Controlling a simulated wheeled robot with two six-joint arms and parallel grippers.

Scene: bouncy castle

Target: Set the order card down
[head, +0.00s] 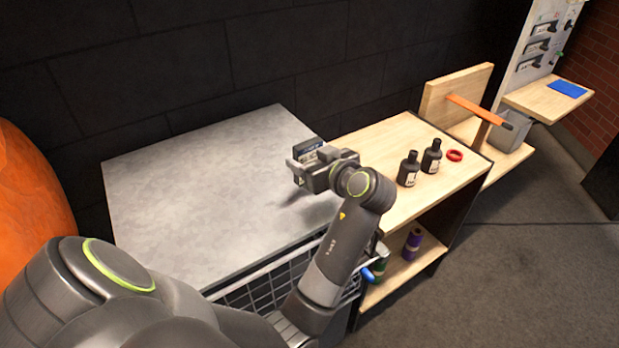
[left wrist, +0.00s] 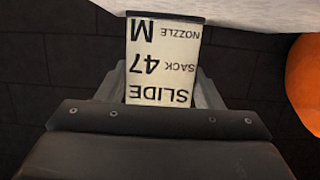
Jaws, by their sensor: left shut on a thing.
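The order card (left wrist: 160,62) fills the middle of the left wrist view, upside down there, with dark print reading "SLIDE", "SACK 47" and "NOZZLE M" on a pale face. My left gripper (left wrist: 160,98) is shut on it. In the head view my left gripper (head: 306,160) is over the right part of a grey tabletop (head: 200,190), near its right edge. The card (head: 308,146) shows there only as a small dark-edged piece at the fingers. I cannot tell exactly how high it is above the top. My right gripper is not in view.
A wooden shelf unit (head: 400,135) stands right of the grey top, with two black bottles (head: 409,169) (head: 431,156) and a red ring (head: 455,155). A wire basket (head: 270,285) hangs at the front. An orange rounded shape (head: 30,195) is at left. The grey top's left and middle are clear.

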